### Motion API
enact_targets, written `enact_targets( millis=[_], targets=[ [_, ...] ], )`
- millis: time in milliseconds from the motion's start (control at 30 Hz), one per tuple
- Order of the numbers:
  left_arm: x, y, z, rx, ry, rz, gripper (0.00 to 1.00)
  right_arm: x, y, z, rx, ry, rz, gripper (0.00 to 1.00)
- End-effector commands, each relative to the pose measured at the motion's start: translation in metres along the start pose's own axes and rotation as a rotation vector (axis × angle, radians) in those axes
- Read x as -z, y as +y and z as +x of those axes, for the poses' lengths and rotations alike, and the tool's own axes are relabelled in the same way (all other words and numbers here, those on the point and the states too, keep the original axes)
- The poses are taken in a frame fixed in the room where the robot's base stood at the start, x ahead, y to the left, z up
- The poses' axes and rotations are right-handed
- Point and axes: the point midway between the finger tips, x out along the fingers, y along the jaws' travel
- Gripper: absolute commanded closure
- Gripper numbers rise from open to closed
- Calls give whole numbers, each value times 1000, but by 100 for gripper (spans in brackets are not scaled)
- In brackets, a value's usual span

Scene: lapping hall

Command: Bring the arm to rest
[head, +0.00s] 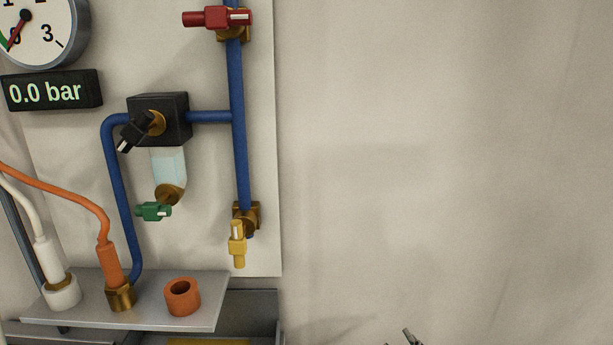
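Only the tips of what looks like my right gripper (402,340) show at the bottom edge, right of the middle, in front of the bare wall. The rest of it is cut off by the frame, so I cannot tell if it is open or shut. The tips are well to the right of the panel and touch nothing that I can see. My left gripper is not in view.
A panel carries a gauge, a display (52,91) reading 0.0 bar, blue pipes (238,120), and red (215,18), black (140,130), green (153,211) and yellow (237,244) valve handles. A shelf (200,317) with an orange ring (182,297) and hose plugs juts out below. The right wall is bare.

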Motion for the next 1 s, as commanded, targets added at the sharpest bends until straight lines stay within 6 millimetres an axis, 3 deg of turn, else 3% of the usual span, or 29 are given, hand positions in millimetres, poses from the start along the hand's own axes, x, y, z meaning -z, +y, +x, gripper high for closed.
enact_targets(
  millis=[33,100,200,400,667,1000],
  targets=[
    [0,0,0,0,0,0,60,-29,-18,-20,55,-105,77,70],
    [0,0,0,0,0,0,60,-62,-42,-48,125,-243,170,70],
    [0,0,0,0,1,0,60,-97,-69,-87,206,-406,271,70],
    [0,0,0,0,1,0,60,-135,-106,-153,320,-634,391,70],
    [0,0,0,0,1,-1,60,-160,-136,-229,430,-860,484,70],
    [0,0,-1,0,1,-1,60,-216,-187,-194,450,-902,478,70]
  ],
)
